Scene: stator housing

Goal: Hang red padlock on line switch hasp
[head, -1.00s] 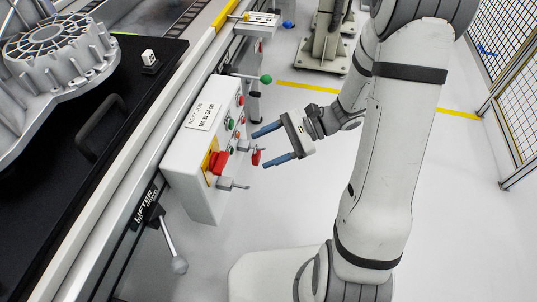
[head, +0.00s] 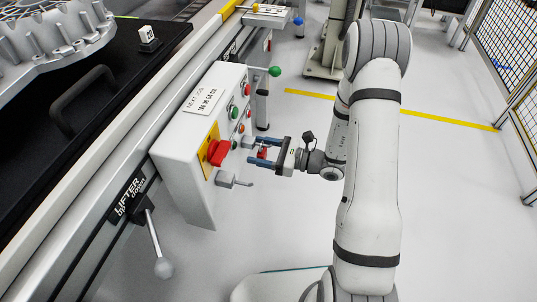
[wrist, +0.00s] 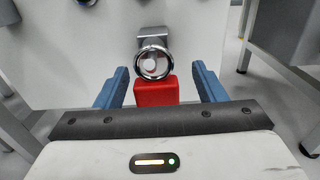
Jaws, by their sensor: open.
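The red padlock (head: 262,153) hangs at a small grey bracket on the front of the grey control box. In the wrist view its red body (wrist: 155,92) sits below a shiny metal ring, under a metal bracket (wrist: 151,33). My gripper (head: 251,150) is open, with its blue fingers on either side of the padlock; the wrist view shows a gap on both sides. The red switch knob (head: 219,152) sits on a yellow plate (head: 207,146). A grey bracket with a pin (head: 226,180) sticks out below it; I cannot tell for sure that this is the hasp.
The control box (head: 185,165) is fixed to a rail beside a black table (head: 95,85). A lever with a green ball (head: 274,71) stands out behind it, and a lifter lever (head: 162,267) in front.

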